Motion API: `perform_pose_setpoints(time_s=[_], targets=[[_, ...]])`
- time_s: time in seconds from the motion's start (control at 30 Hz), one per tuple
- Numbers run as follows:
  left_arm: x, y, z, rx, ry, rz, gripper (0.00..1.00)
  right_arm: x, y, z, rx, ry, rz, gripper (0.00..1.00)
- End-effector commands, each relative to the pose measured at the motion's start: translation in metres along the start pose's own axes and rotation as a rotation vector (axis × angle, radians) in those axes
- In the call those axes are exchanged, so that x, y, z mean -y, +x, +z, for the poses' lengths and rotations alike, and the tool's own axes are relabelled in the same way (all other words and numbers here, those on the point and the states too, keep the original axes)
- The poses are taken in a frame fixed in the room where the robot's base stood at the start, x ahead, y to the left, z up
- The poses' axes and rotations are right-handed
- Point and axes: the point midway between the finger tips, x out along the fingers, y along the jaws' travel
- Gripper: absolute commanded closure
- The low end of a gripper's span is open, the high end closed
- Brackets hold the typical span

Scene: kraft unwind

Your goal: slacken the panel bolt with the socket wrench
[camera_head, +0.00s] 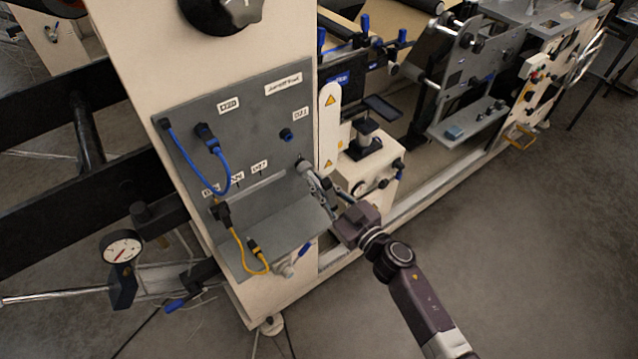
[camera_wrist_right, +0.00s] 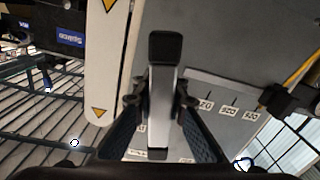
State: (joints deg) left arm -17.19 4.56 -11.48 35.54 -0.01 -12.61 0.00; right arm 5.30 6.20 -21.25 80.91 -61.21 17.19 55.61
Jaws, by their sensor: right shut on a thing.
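My right gripper (camera_head: 325,188) reaches in from the lower right to the right edge of the grey panel (camera_head: 262,112). In the right wrist view its two fingers (camera_wrist_right: 159,103) are shut on a silver bar with a black end (camera_wrist_right: 165,47), which looks like the socket wrench (camera_wrist_right: 160,85). In the head view the wrench is small and mostly hidden by the gripper, close to the panel's right edge. I cannot make out the panel bolt, nor tell whether the wrench is seated on it. My left gripper is not in view.
A blue cable (camera_head: 222,180) and a yellow cable (camera_head: 240,246) hang on the panel. A white guard strip with warning signs (camera_head: 330,125) stands just right of the panel. A round gauge (camera_head: 122,248) is at lower left. Open floor (camera_head: 520,250) lies to the right.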

Motion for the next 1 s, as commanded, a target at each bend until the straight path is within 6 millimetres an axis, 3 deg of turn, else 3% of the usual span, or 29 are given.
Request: perform_pose_setpoints(time_s=[0.27, 0.53, 0.77, 1.0], targets=[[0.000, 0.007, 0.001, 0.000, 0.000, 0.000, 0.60, -0.001, -0.001, 0.000, -0.003, -0.191, 0.001, 1.00], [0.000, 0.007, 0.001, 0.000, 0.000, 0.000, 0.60, -0.001, -0.001, -0.001, -0.003, -0.213, 0.001, 1.00], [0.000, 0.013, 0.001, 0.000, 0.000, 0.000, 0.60, 0.000, -0.001, 0.000, -0.004, -0.393, 0.001, 1.00], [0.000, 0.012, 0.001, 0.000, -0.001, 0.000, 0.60, 0.000, -0.001, -0.001, -0.003, -0.403, 0.001, 1.00]])
